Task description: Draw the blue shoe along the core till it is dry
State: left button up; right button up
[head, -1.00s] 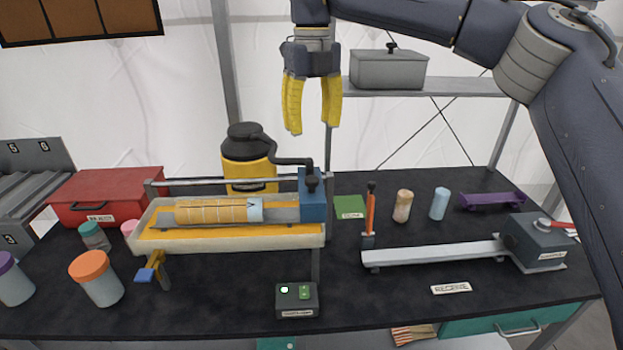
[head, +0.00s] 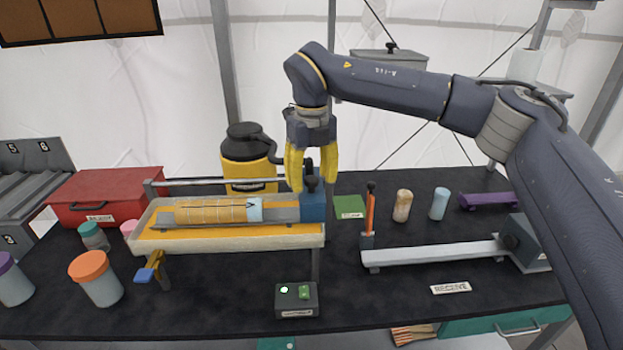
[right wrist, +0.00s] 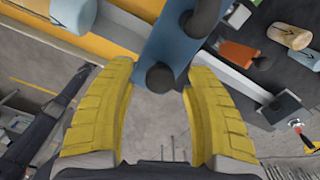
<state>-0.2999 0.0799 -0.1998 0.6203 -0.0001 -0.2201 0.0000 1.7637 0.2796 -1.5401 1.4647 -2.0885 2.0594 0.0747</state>
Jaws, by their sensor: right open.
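The blue shoe (head: 313,206) sits at the right end of the rail over the tray, with a dark knob on top. It also shows in the right wrist view (right wrist: 172,50), between and beyond my fingers. The core (head: 212,211), an orange-tan cylinder with line marks and a pale blue right end, lies in the cream tray (head: 240,244). My right gripper (head: 312,183) is open, fingers down, around or just above the shoe's knob; I cannot tell whether they touch it. My left gripper is not in view.
A yellow canister (head: 248,175) with a dark hose stands behind the tray. A switch box (head: 297,299) with a lit lamp stands in front. A receiving rail (head: 430,254) lies right, beside an orange-handled tool (head: 370,212). Lidded jars (head: 97,279) stand at left.

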jog(key=shift+f, duration=0.1)
grip_shut()
dwell(0.5)
